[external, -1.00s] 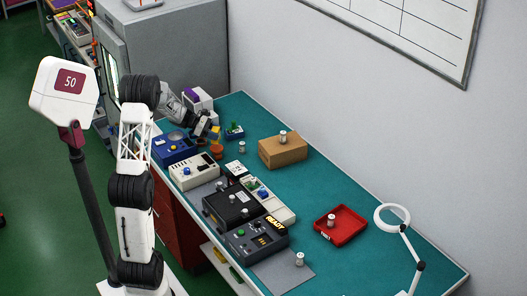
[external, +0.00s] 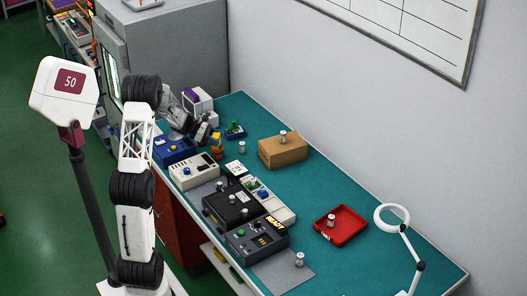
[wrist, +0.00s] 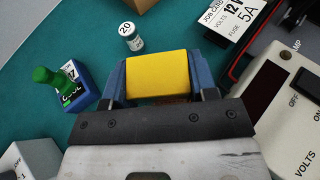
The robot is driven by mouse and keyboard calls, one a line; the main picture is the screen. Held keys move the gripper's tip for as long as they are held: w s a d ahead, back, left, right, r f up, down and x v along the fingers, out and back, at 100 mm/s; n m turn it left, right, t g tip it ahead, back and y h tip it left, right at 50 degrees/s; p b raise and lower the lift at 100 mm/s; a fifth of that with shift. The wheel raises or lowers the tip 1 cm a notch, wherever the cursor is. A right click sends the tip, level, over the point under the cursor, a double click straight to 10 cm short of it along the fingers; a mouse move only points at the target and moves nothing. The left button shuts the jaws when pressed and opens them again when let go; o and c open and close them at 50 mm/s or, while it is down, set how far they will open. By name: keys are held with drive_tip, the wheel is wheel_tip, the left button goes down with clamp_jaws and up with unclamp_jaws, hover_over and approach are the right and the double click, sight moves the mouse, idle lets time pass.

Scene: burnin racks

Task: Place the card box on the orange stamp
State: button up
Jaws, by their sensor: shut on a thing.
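My gripper (wrist: 156,80) is shut on a yellow block, the likely card box (wrist: 158,73), held between its two blue fingers. In the external view the yellow card box (external: 216,139) is at the gripper's tip, low over the left part of the bench. The orange stamp (external: 215,153) is directly below it and mostly covered. In the wrist view only a thin orange-brown strip shows under the box. I cannot tell whether the box touches the stamp.
A blue block with a green knob (wrist: 68,85) and a small labelled vial (wrist: 131,36) stand close by. Meters (external: 193,171) are in front. A brown carton (external: 283,150) and a red tray (external: 340,224) are farther right. Teal bench shows between them.

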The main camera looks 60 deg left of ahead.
drive_tip(key=shift+f, duration=0.1)
drive_tip(key=o, duration=0.9)
drive_tip(key=shift+o, duration=0.2)
drive_tip(key=shift+s+a+r, duration=0.1)
drive_tip(key=shift+a+r, duration=0.05)
drive_tip(key=shift+r, duration=0.05)
drive_tip(key=v, duration=1.1)
drive_tip(key=shift+s+a, duration=0.2)
drive_tip(key=shift+r, duration=0.2)
